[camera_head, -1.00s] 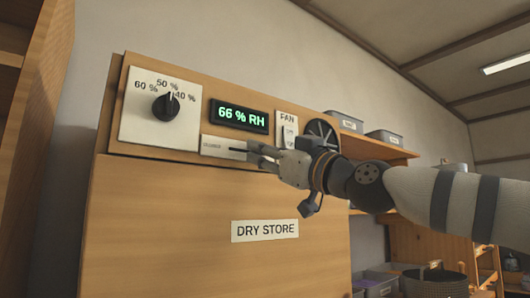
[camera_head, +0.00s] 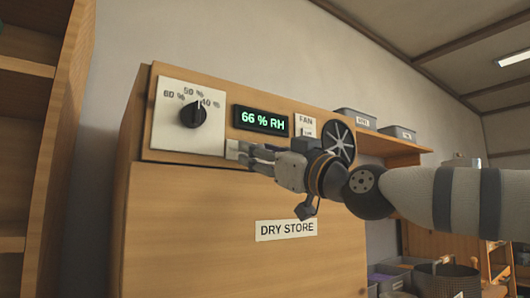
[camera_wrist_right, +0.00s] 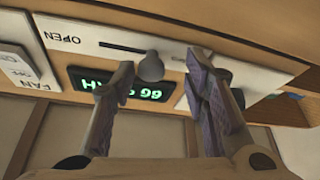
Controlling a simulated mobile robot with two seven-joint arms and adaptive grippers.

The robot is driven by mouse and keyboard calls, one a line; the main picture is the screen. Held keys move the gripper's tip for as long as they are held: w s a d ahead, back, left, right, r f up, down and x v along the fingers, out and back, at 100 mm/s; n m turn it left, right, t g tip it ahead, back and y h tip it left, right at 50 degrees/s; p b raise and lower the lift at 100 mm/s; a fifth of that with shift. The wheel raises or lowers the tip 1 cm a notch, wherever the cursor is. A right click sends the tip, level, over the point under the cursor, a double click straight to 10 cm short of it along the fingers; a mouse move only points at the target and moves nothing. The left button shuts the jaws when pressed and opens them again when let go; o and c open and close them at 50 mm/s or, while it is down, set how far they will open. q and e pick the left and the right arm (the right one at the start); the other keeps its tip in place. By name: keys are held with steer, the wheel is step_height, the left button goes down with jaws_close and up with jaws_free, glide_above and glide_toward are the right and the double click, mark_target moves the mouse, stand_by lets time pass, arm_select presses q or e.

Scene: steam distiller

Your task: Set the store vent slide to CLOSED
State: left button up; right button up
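The store vent slide is a pale plate (camera_head: 233,150) below the humidity display on the wooden cabinet; my right gripper hides most of it in the head view. In the right wrist view the plate (camera_wrist_right: 85,32) appears upside down, with OPEN at its left end and a dark slot. Its grey knob (camera_wrist_right: 150,67) stands away from the OPEN end, between my fingertips in the picture. The other end is hidden behind a finger. My right gripper (camera_head: 255,157) is at the plate; in the wrist view its fingers (camera_wrist_right: 160,82) are apart. I cannot tell whether either touches the knob. My left gripper is not in view.
The display (camera_head: 262,121) reads 66 % RH. A black dial (camera_head: 193,114) is to its left; a FAN switch (camera_head: 308,130) and round fan grille (camera_head: 339,140) are to its right. A DRY STORE label (camera_head: 286,230) is below. A wooden shelf (camera_head: 28,130) stands at left.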

steer(key=shift+w+d, duration=0.1)
steer(key=shift+d, duration=0.05)
steer(key=v, duration=1.2)
